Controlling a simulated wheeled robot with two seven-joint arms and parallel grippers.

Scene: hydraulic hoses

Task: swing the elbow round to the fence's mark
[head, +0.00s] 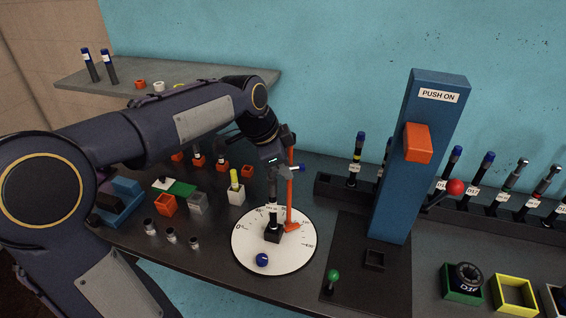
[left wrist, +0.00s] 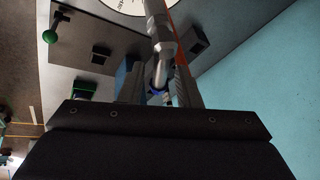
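A white round dial (head: 255,262) with degree marks lies on the dark bench, and a dark block (head: 274,233) at its middle holds an upright hose (head: 273,190). A thin orange fence post (head: 290,200) rises from the dial beside the hose. The elbow (head: 295,168), with a blue end, shows at the hose's top. My left gripper (head: 279,162) is at the elbow. In the left wrist view the silver metal fitting (left wrist: 163,45) runs down between the fingers; whether they grip it or only surround it is unclear. My right gripper is not in view.
A blue press column (head: 395,190) marked PUSH ON, with an orange block (head: 417,143) and red-knobbed lever (head: 455,187), stands right of the dial. A rack (head: 335,187) of hoses runs behind. Small boxes stand left.

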